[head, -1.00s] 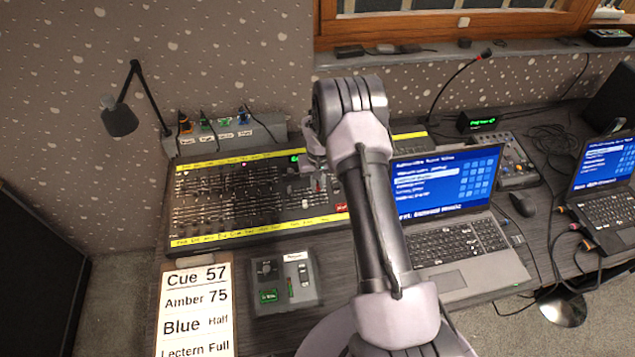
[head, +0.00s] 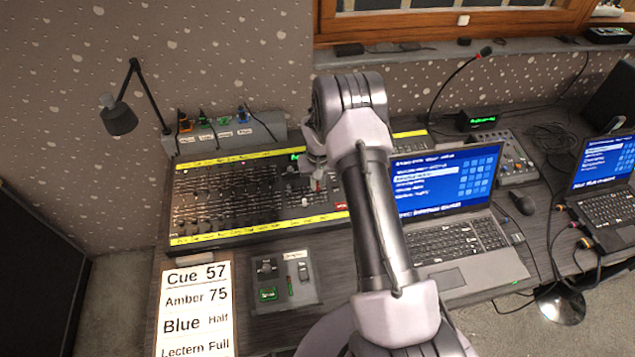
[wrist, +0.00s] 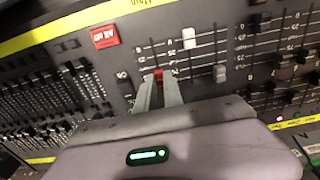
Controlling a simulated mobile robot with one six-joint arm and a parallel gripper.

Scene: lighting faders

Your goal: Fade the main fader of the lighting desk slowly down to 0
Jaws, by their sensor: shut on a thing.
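The lighting desk (head: 235,228) is a wide dark panel with rows of faders and yellow label strips. My gripper (wrist: 158,88) is over its right part, with its fingers closed around a red fader cap (wrist: 158,74). The red cap also shows in the head view (head: 318,176), just below my gripper. Its slot with scale marks runs on beyond the fingertips in the wrist view. The desk's small green display is partly hidden by my arm.
A laptop (head: 470,265) stands right of my arm. A small grey control box (head: 283,283) and a cue card (head: 194,312) lie in front of the desk. A desk lamp (head: 118,118) leans over the back left. A red button (wrist: 104,36) is near the fingers.

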